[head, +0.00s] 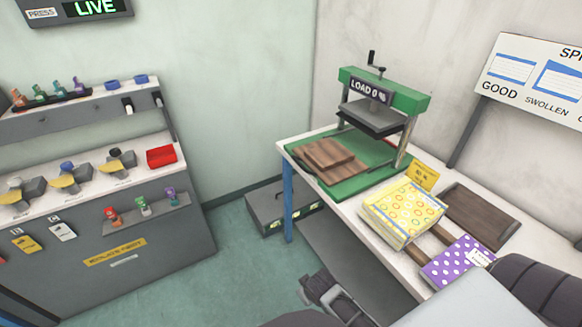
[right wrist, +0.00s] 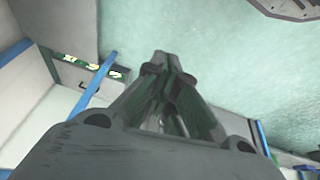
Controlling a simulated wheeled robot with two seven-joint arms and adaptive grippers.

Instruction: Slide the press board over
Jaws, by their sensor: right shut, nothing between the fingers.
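A green screw press (head: 385,95) with a "LOAD" sign stands at the far end of the white table. Wooden boards (head: 330,155) lie stacked on its green base, in front of the raised platen (head: 372,118). A separate dark brown board (head: 482,217) lies flat on the table to the right. I cannot tell which of these is the press board. My right gripper (head: 318,285) is low in front of the table, apart from the boards. It also shows in the right wrist view (right wrist: 163,58), shut and empty above the floor. My left gripper is not in view.
A yellow patterned book (head: 403,210) and a purple dotted book (head: 458,262) lie near the table's front edge, with wooden strips between them. A yellow card (head: 424,177) stands behind. A grey box (head: 275,207) is on the floor by the blue leg (head: 288,200).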

